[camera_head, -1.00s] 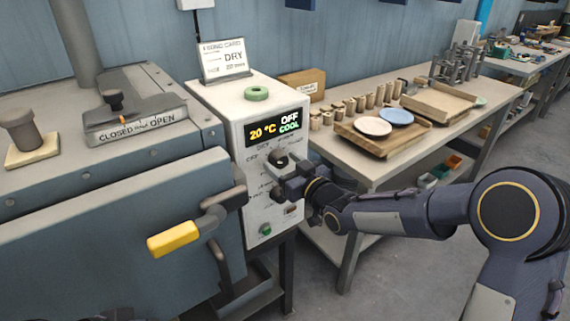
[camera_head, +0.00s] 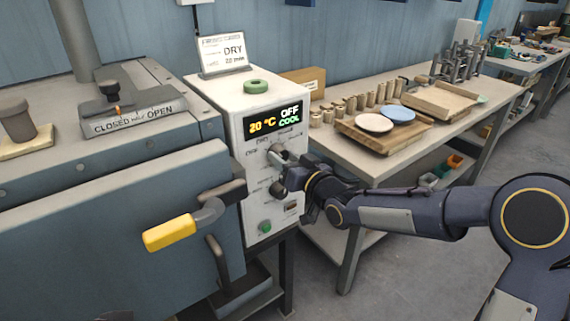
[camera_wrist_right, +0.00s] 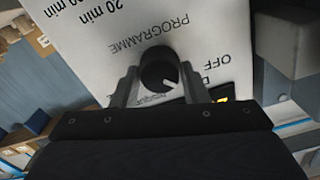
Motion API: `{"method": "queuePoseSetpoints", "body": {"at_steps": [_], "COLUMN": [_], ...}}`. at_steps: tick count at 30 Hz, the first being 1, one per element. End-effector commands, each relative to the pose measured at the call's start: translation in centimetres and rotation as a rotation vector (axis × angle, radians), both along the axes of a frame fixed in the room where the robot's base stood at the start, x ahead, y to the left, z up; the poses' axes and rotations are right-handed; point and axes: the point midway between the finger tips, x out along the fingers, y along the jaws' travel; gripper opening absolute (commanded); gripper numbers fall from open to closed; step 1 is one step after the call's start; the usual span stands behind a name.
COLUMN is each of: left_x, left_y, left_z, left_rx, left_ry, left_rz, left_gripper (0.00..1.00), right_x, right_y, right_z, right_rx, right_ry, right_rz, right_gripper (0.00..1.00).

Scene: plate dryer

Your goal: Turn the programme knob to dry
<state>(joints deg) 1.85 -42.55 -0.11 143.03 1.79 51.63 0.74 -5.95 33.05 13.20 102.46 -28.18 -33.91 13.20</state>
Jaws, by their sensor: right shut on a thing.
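My right gripper (camera_wrist_right: 157,88) is shut on the knob, one finger on each side. It also shows in the head view (camera_head: 284,166), coming in from the right. A pale pointer mark on the knob points to the lower right in the wrist view. The PROGRAMME label appears upside down there.
A lower knob (camera_head: 277,188) and a green button (camera_head: 264,227) are below. The dryer's yellow handle (camera_head: 170,233) juts out at left. A table (camera_head: 351,165) with plates stands at right.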

Motion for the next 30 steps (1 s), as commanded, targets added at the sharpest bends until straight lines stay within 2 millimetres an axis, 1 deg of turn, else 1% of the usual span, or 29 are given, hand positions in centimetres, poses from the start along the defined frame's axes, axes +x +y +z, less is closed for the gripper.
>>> {"method": "queuePoseSetpoints", "body": {"at_steps": [1, 3, 15, 22, 30], "left_x": [0.0, 0.0, 0.0, 0.0, 0.0], "left_y": [0.0, 0.0, 0.0, 0.0, 0.0], "left_z": [-0.7, -1.0, -2.5, -2.7, -2.7], "left_rx": [0.000, 0.000, 0.000, 0.000, 0.000], "left_ry": [0.000, 0.000, 0.000, 0.000, 0.000], "left_rz": [0.000, 0.000, 0.000, 0.000, 0.000], "left_gripper": [0.00, 0.00, 0.00, 0.00, 0.00], "right_x": [0.0, 0.0, 0.0, 0.0, 0.0], "right_y": [-0.1, -0.1, -0.1, 0.0, 0.0], "right_z": [-0.3, -0.3, -0.1, -0.1, 0.0], "right_rx": [0.032, 0.077, 0.275, 0.324, 0.333], "right_ry": [0.023, 0.055, 0.200, 0.236, 0.242], "right_rz": [-0.002, -0.001, -0.001, -0.001, 0.000], "right_gripper": [0.17, 0.17, 0.17, 0.17, 0.17]}}
